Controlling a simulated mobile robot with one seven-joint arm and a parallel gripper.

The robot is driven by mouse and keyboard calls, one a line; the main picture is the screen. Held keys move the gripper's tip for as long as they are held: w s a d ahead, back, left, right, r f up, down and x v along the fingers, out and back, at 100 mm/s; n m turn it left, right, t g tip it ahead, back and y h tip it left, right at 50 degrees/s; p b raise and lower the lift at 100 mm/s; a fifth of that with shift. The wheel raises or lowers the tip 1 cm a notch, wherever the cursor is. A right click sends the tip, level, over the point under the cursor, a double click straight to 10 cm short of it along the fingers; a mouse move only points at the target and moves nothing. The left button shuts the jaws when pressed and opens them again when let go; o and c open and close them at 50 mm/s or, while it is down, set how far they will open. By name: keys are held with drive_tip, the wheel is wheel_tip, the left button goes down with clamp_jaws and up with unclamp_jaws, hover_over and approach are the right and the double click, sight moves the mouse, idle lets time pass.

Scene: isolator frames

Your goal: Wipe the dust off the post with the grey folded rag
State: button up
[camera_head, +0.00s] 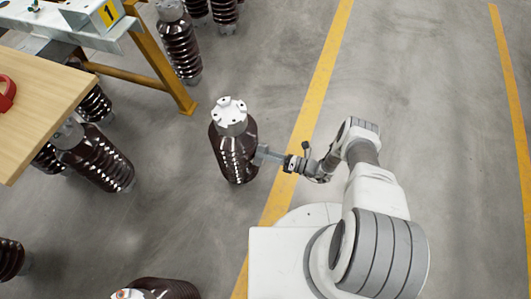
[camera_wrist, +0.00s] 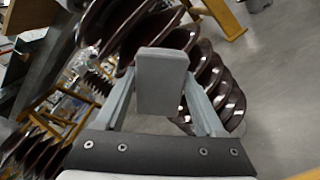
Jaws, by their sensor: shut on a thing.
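The post (camera_head: 232,158) is a dark brown ribbed insulator with a pale metal cap, upright on the floor near the middle of the head view. In the wrist view its glossy ribs (camera_wrist: 215,85) fill the space behind the fingers. My gripper (camera_head: 265,155) is at the post's right side, at about mid height. It is shut on the grey folded rag (camera_wrist: 162,82), a small block between the fingertips in the wrist view. The rag is close to the ribs; I cannot tell whether it touches them. Dust on the post cannot be made out.
A wooden table (camera_head: 40,105) with a red ring (camera_head: 6,93) stands at the left. A metal bench with a yellow leg (camera_head: 165,70) is behind it. Several other ribbed insulators (camera_head: 100,160) lie or stand around. Open floor (camera_head: 425,110) with yellow lines extends to the right.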

sight(256, 142)
drive_tip(key=shift+d+r+p, duration=0.1)
drive_tip(key=shift+r+p, duration=1.5)
drive_tip(key=shift+r, duration=1.8)
drive_tip(key=shift+r+p, duration=0.95)
drive_tip(key=shift+r, duration=0.8)
drive_tip(key=shift+b+v, duration=0.55)
drive_tip(key=shift+v, duration=2.35)
